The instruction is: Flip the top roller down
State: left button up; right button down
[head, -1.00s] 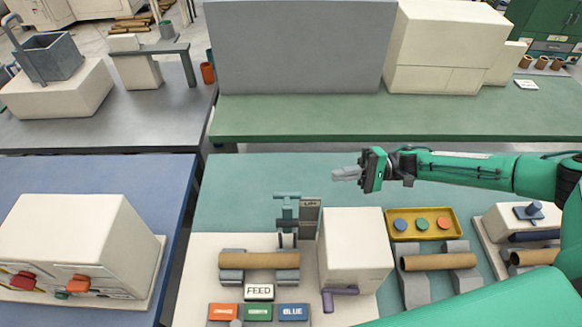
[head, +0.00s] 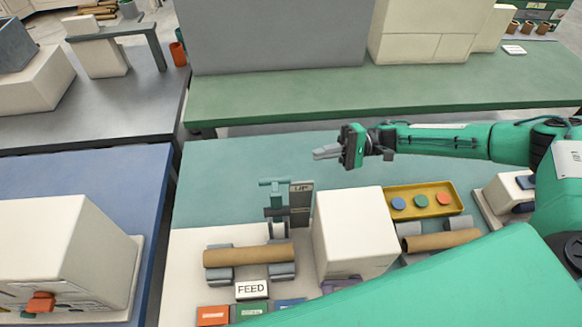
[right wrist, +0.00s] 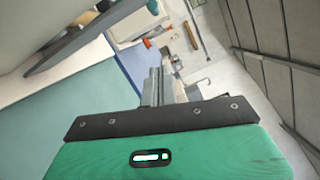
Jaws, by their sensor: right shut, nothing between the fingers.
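The winder's base plate (head: 190,245) stands at the lower middle of the head view. A brown tube (head: 248,256) lies across two grey rollers on it. Behind the tube stands a teal T-shaped part (head: 272,195), apparently the top roller's arm, raised beside a dark sign reading UP (head: 301,188). The roller itself cannot be clearly told apart. My right gripper (head: 325,152) is shut and empty, above and slightly right of the sign in the picture, apart from it. Its closed fingers also show in the right wrist view (right wrist: 158,85). My left gripper is not in view.
A white box (head: 352,235) stands right of the tube. FEED (head: 251,290) and coloured buttons (head: 213,316) lie in front. A yellow tray (head: 415,187) with coloured discs and another tube (head: 442,240) are at right. My green arm covers the lower right. Teal table is free behind the winder.

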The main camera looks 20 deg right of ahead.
aim_at(277, 203)
jog(key=s+a+r+p, duration=0.2)
jog(key=s+a+p, duration=0.2)
jog(key=a, duration=0.6)
jog(key=shift+a+p, duration=0.35)
jog(key=shift+p, duration=0.9)
jog(key=shift+f, duration=0.1)
